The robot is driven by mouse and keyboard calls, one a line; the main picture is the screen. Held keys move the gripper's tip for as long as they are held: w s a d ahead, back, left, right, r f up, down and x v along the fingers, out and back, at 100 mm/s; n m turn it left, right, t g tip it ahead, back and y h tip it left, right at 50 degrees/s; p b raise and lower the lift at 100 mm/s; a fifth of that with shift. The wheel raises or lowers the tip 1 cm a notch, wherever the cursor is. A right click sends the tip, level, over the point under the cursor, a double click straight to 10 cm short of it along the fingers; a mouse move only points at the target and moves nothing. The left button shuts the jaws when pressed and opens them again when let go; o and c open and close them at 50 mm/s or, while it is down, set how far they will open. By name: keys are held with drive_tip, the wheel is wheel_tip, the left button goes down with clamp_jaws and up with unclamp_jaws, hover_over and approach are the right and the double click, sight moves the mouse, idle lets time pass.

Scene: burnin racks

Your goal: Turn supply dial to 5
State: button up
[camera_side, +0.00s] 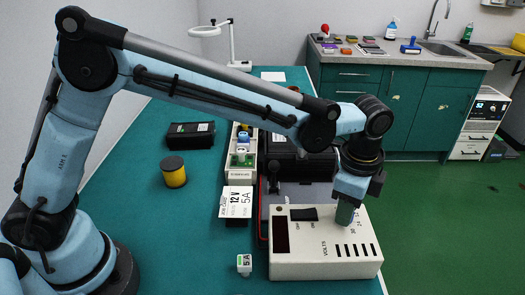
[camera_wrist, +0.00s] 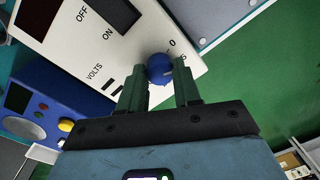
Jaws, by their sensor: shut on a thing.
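The supply is a cream box (camera_side: 310,268) at the front edge of the bench, with a dark display, an ON/OFF rocker switch and VOLTS lettering. It also shows in the wrist view (camera_wrist: 60,40). My gripper (camera_side: 345,217) points down onto the panel's right part and hides the dial in the side view. In the wrist view its green fingers (camera_wrist: 158,76) are shut on the dial, one on each side.
A card reading 12 V 5A (camera_side: 236,200) and a small 5A tag (camera_side: 244,262) lie left of the supply. A yellow-black cylinder (camera_side: 174,172) and a black box (camera_side: 190,135) stand farther left. A blue device (camera_wrist: 35,105) shows beside the supply in the wrist view.

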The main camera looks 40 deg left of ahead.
idle(0.3)
drive_tip(key=o, duration=1.1)
drive_tip(key=shift+c, duration=0.2)
drive_tip(key=shift+r, duration=0.15)
wheel_tip(320, 180, up, 12)
drive_tip(key=shift+s, duration=0.3)
drive_tip(key=s+a+n+t+h, duration=0.1)
drive_tip(key=s+a+n+t, duration=0.1)
drive_tip(key=a+n, duration=0.35)
drive_tip(key=s+a+n+t, duration=0.1)
drive_tip(key=s+a+n, duration=0.1)
drive_tip(key=a, duration=0.7)
drive_tip(key=s+a+f+n+t, duration=0.3)
drive_tip(key=s+a+f+n, duration=0.3)
drive_tip(key=a, duration=0.4)
drive_tip(key=shift+s+a+n+t+y, duration=0.15)
drive_tip(key=shift+s+n+t+y, duration=0.2)
drive_tip(key=shift+s+n, duration=0.6)
